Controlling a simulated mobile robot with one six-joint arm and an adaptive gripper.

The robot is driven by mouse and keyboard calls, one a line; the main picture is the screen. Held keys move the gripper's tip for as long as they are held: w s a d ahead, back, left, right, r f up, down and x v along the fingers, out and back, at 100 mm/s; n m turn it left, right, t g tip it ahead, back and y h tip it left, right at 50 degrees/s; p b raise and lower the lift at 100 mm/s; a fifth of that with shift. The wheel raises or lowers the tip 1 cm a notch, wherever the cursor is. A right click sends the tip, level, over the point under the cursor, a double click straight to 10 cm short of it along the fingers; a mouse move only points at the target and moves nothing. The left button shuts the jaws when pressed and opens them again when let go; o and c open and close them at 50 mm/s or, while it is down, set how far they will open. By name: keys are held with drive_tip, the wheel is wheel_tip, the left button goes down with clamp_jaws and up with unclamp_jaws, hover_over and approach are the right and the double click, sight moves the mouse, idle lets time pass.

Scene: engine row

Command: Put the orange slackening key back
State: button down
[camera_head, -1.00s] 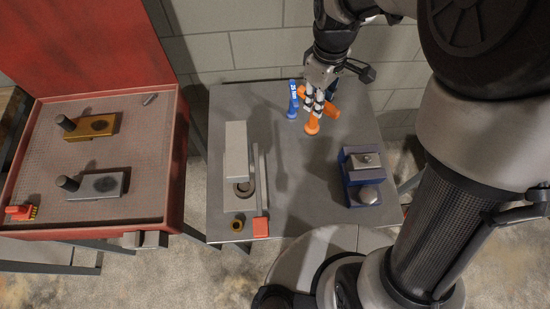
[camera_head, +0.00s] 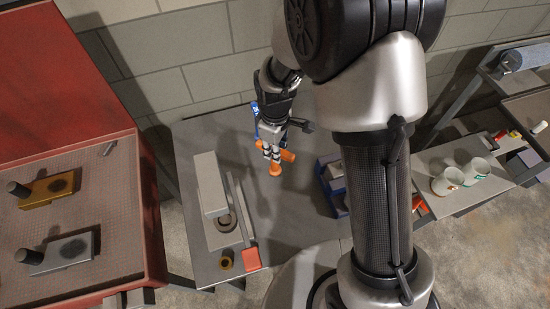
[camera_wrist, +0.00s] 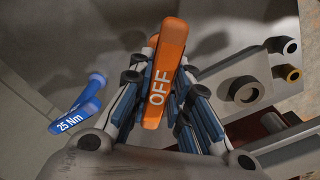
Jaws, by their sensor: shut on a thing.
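The orange key (camera_head: 276,170), marked OFF on its handle (camera_wrist: 163,80), is between the fingers of my gripper (camera_head: 271,148). My gripper is shut on it over the back part of the grey table (camera_head: 290,215). The handle runs lengthwise between the fingers in the wrist view. I cannot tell whether the key's lower end touches the table. A blue key (camera_head: 255,108), marked 25 Nm, is just behind and left of my gripper, partly hidden by it; it also shows in the wrist view (camera_wrist: 82,107).
A long grey block (camera_head: 208,185) lies left on the table, beside a bar with a red end (camera_head: 251,259) and a brass ring (camera_head: 226,263). A blue fixture (camera_head: 330,185) is at right, partly behind my arm. A red tray (camera_head: 150,215) stands left; mugs (camera_head: 448,181) stand right.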

drive_tip(key=shift+f+b, duration=0.4)
drive_tip(key=shift+f, duration=1.75)
drive_tip(key=shift+f, duration=0.15)
drive_tip(key=c, duration=1.5)
unclamp_jaws()
